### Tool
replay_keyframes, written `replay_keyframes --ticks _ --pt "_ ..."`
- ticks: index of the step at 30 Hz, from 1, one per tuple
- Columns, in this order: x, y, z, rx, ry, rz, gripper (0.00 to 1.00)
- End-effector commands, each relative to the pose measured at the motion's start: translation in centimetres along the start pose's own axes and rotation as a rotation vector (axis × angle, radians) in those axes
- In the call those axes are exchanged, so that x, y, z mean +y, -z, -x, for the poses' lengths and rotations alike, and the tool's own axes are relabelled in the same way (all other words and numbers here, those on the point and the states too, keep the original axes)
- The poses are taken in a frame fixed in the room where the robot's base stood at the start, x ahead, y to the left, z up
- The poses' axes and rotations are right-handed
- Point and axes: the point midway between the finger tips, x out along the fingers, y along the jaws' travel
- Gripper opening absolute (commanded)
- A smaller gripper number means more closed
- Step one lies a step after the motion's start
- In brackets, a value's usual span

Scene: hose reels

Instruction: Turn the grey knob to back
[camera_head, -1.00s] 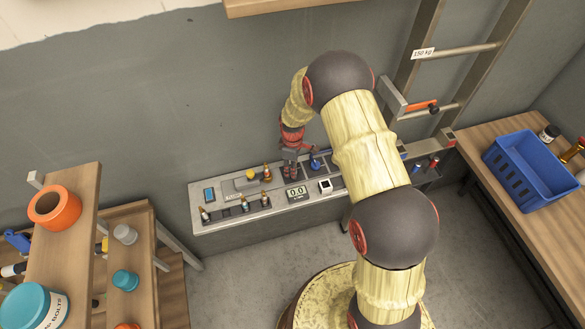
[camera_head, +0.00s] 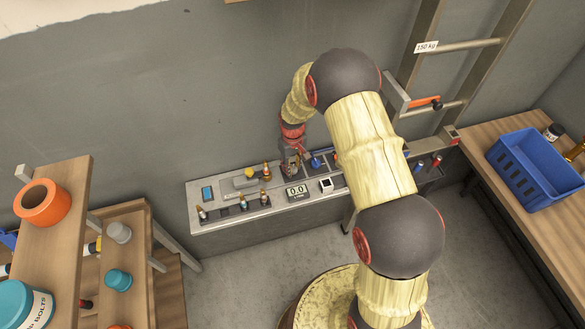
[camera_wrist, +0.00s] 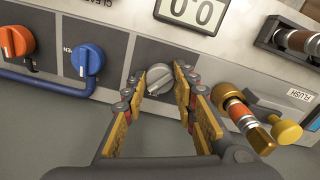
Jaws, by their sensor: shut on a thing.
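The grey knob (camera_wrist: 157,82) sits on a dark square plate on the control panel (camera_head: 228,206). In the wrist view it lies between the fingertips of my gripper (camera_wrist: 159,78), which is shut on it from both sides. In the head view my gripper (camera_head: 291,168) points down at the panel and hides the knob. The direction of the knob's pointer is hard to make out.
A blue knob (camera_wrist: 87,60) and an orange knob (camera_wrist: 16,42) are left of the grey knob. Right of it are a brass-and-orange fitting (camera_wrist: 243,117) and a yellow knob (camera_wrist: 285,131). A display (camera_wrist: 196,12) reads 0.0. A grey wall stands behind the panel.

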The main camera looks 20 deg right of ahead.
Motion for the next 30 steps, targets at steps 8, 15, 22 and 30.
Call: replay_keyframes --ticks 8,15,22,30 --pt "0.01 0.06 -0.06 0.002 0.0 -0.219 0.03" --pt "0.0 0.07 0.01 0.002 0.0 -0.343 0.03" --pt "0.0 0.08 0.06 0.002 0.0 -0.399 0.03" --pt "0.0 0.08 0.08 0.002 0.0 -0.411 0.03"
